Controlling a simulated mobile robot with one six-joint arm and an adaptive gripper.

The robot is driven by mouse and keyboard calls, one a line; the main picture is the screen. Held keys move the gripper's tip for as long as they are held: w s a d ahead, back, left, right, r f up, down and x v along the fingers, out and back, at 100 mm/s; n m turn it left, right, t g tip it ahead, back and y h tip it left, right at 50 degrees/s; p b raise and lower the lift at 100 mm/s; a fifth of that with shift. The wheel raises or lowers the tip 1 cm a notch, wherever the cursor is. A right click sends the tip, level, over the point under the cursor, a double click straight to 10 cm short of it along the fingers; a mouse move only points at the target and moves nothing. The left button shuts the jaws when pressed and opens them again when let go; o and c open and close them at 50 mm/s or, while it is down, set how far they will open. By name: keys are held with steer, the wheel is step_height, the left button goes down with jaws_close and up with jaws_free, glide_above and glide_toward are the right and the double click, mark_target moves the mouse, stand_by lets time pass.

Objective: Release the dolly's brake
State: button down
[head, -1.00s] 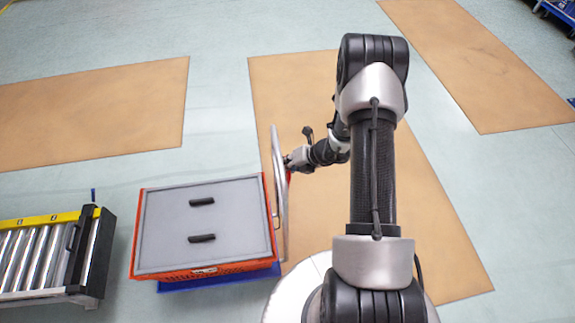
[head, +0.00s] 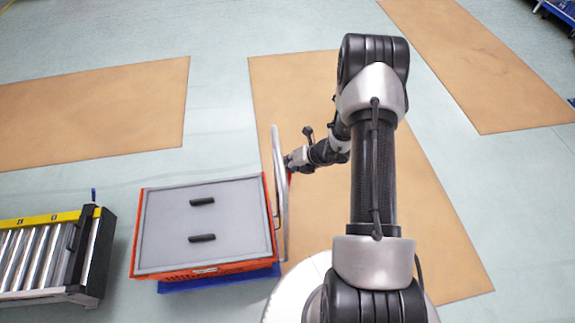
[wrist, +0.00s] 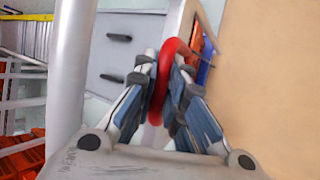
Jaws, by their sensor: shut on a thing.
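The dolly is a blue base (head: 222,280) under an orange tote (head: 205,271) with a grey lid (head: 165,225). A grey tubular handle (head: 279,190) stands at its right side; it also shows in the wrist view (wrist: 70,70). A red brake lever (wrist: 160,85), a curved bar, lies between my fingers in the wrist view. My gripper (wrist: 165,85) is shut on this red lever. In the head view my gripper (head: 289,163) is at the right of the handle and the lever is mostly hidden.
A roller conveyor (head: 40,250) with a yellow rail stands at the left, apart from the dolly. Tan floor panels (head: 90,110) lie around on the pale floor. Blue racks (head: 555,10) are at the far top right. The floor behind the dolly is clear.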

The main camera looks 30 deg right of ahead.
steer(key=c, duration=1.8)
jaws_free()
steer(key=shift+w+d+r, duration=0.1)
steer(key=shift+w+r, duration=0.05)
steer(key=shift+r, duration=0.1)
steer(key=shift+o, duration=0.8)
steer(key=shift+f, duration=0.1)
steer(key=v, duration=1.2)
